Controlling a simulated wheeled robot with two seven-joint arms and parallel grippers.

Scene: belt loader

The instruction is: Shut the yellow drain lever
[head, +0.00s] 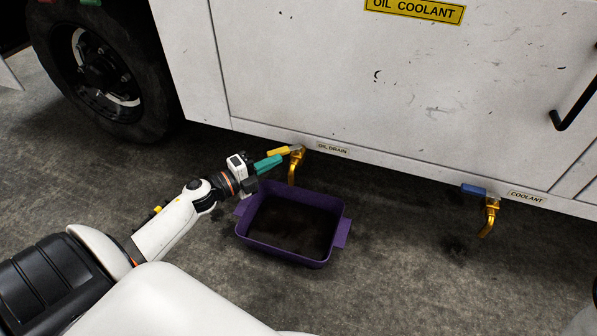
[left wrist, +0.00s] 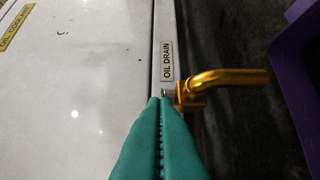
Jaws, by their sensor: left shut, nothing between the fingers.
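The yellow drain lever (head: 279,151) sits on the brass oil drain valve, beside the "OIL DRAIN" label (head: 333,148). It lies roughly along the panel's lower edge, pointing left from the valve. The brass spout (head: 292,172) points down over the purple tray (head: 244,224); it also shows in the left wrist view (left wrist: 228,79). My left gripper (head: 280,158), with green fingers, is shut and empty, its tips just below the lever near the valve. In the left wrist view the fingertips (left wrist: 160,100) hide the lever; I cannot tell whether they touch it. My right gripper is not in view.
A second valve with a blue lever (head: 473,189) is at the right, by the "COOLANT" label (head: 527,197). The white panel (head: 330,75) rises behind the valves. A black wheel (head: 100,70) stands at the left. Dark floor (head: 390,270) is open right of the tray.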

